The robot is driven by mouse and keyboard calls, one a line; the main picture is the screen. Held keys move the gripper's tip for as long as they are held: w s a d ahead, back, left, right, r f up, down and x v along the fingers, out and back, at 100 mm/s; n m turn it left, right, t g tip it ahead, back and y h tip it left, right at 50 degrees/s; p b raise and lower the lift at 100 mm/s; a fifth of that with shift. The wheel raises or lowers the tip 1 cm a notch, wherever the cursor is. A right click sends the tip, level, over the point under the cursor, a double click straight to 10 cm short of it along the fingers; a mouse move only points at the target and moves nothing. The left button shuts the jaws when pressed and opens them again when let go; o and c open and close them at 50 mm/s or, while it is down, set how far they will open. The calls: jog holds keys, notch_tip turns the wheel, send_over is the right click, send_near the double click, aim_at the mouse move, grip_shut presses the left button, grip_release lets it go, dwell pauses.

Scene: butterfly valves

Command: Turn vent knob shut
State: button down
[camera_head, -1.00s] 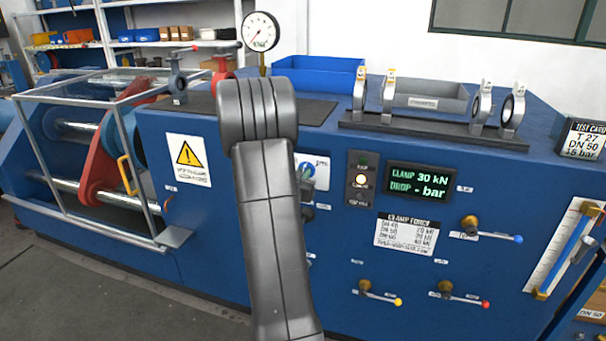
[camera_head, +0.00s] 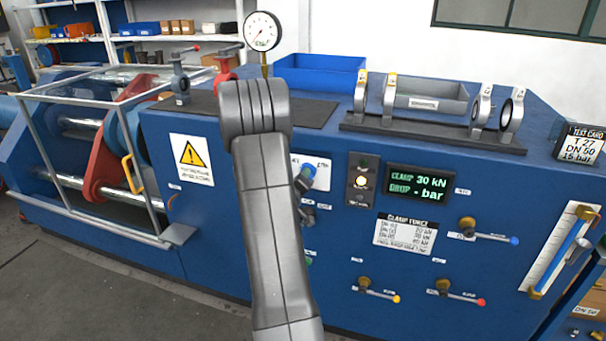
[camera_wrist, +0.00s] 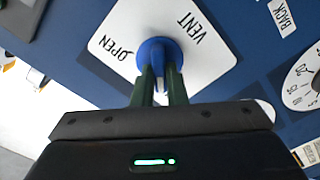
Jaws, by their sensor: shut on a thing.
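The vent knob (camera_wrist: 158,50) is blue and sits on a white plate (camera_wrist: 110,40) marked VENT and OPEN in the wrist view. My gripper (camera_wrist: 160,78) is shut on the knob, with its dark green fingers on either side of it. Part of the knob is hidden between the fingers. In the head view, the white plate (camera_head: 322,178) and blue knob (camera_head: 308,170) show just right of my grey arm. My gripper is partly hidden there behind the arm.
A display (camera_head: 420,187) reads CLAMP 30 kN and DROP - bar. Handles with blue (camera_head: 514,240), yellow (camera_head: 396,299) and red (camera_head: 481,302) tips stick out of the blue panel. A pressure gauge (camera_head: 262,31) stands on top. A white dial (camera_wrist: 302,82) is right of the plate.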

jog(key=shift+f+n+p, duration=0.1)
jog(key=shift+n+p, duration=0.2)
jog(key=shift+n, duration=0.7)
jog(key=c, duration=1.5)
grip_release()
jog(key=shift+o, duration=0.2)
jog(key=b+v, duration=0.1)
jog(key=v, duration=1.3)
jog(key=shift+b, duration=0.4)
